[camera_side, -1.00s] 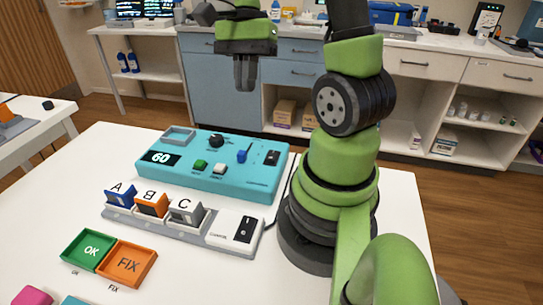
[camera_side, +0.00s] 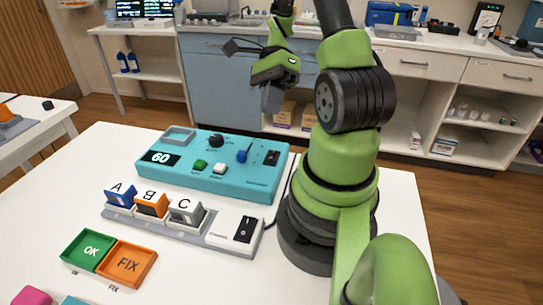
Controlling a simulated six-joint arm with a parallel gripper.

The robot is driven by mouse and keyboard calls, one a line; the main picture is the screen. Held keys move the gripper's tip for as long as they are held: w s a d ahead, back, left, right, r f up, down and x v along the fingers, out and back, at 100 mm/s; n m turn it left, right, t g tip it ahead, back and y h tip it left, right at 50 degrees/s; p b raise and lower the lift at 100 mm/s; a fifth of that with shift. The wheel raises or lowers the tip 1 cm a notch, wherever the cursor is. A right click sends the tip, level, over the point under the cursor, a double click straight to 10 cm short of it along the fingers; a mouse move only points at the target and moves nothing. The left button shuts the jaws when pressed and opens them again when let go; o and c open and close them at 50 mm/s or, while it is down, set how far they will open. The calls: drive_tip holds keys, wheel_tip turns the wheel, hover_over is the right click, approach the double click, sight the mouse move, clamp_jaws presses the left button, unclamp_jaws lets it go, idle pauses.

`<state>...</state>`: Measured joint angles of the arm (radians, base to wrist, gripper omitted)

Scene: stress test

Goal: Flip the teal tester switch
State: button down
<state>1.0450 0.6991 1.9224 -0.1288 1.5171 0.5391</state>
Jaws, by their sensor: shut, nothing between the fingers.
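The teal tester (camera_side: 225,181) lies on the white table, with a display reading 60, a black knob (camera_side: 216,140), a green button (camera_side: 201,164), a white button (camera_side: 219,168), a blue lever (camera_side: 242,156) and a black rocker switch (camera_side: 271,158) at its right end. My gripper (camera_side: 271,108) is shut and empty. It is in the air above and behind the tester's right end, apart from it, with its fingers pointing down.
In front of the tester, a grey rack (camera_side: 165,227) holds blue, orange and grey blocks marked A, B and C. A white box (camera_side: 234,231) with a black switch stands at its right end. Green OK (camera_side: 88,249) and orange FIX (camera_side: 128,264) trays lie nearer. My arm's base stands right of the tester.

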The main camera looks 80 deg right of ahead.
sight(270, 154)
drive_tip(key=shift+a+f, duration=0.2)
drive_tip(key=shift+f, duration=1.15)
drive_tip(key=shift+a+f, duration=0.2)
drive_tip(key=shift+f, duration=1.2)
drive_tip(key=shift+a+f, duration=0.2)
drive_tip(key=shift+f, duration=1.15)
drive_tip(key=shift+f, duration=0.45)
drive_tip(key=shift+f, duration=0.15)
drive_tip(key=shift+r, duration=0.6)
drive_tip(key=shift+d+r, duration=0.1)
drive_tip(key=shift+d+r, duration=0.15)
drive_tip(key=shift+r, duration=1.05)
drive_tip(key=shift+d+r, duration=0.15)
drive_tip(key=shift+r, duration=1.05)
